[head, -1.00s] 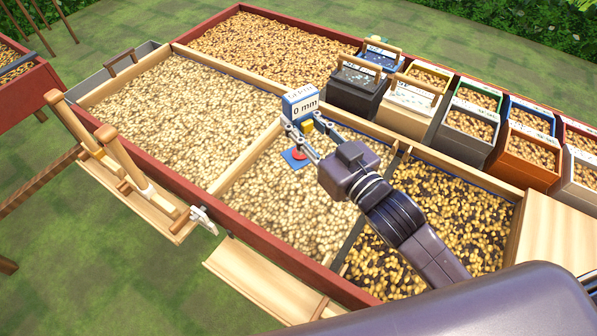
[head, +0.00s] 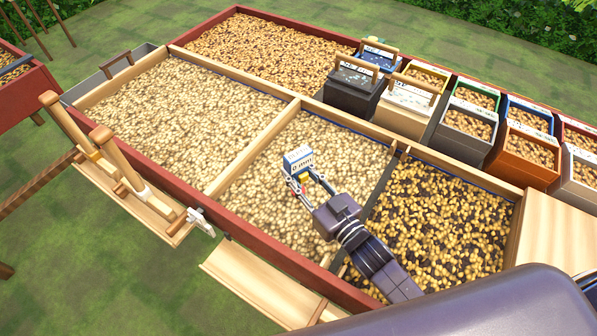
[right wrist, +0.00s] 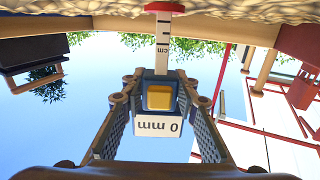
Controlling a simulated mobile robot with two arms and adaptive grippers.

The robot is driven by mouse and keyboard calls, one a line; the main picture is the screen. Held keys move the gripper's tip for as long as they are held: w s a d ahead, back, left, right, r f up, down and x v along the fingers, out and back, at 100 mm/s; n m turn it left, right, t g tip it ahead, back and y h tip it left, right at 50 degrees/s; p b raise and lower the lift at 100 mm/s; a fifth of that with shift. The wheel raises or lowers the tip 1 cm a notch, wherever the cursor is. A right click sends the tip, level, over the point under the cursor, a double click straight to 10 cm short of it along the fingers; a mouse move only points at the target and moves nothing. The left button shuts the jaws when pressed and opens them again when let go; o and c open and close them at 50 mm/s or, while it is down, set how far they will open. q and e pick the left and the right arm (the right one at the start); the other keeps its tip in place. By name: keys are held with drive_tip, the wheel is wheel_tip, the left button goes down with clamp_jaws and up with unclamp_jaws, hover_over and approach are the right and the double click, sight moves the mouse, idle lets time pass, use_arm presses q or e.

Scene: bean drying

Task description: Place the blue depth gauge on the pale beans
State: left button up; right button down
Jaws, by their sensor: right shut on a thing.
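The blue depth gauge (head: 298,157) has a white display face, and in the right wrist view (right wrist: 158,122) it shows upside down with a yellow button, a "0 mm" label, a ruled stem and a red disc. My right gripper (head: 303,182) is shut on the gauge body. It holds the gauge over the pale beans (head: 265,205) of the middle compartment. In the right wrist view the red disc is close to the beans' surface (right wrist: 230,10); I cannot tell whether it touches. My left gripper is not in view.
Another compartment of pale beans (head: 170,115) lies to the left and darker mixed beans (head: 445,215) to the right, split by dividers. Several bins (head: 410,105) line the far right edge. Wooden-handled tools (head: 120,160) stand at the near left rim.

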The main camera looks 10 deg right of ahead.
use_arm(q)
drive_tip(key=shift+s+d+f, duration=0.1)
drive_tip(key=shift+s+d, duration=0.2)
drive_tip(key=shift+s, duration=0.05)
use_arm(e)
drive_tip(key=c, duration=2)
unclamp_jaws()
drive_tip(key=shift+f, duration=0.15)
drive_tip(key=o, duration=0.5)
drive_tip(key=shift+r, duration=0.3)
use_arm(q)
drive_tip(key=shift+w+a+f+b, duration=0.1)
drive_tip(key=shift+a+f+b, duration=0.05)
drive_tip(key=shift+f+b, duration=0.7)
use_arm(e)
drive_tip(key=shift+v, duration=6)
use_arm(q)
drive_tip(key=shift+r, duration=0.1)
use_arm(e)
drive_tip(key=shift+f, duration=0.15)
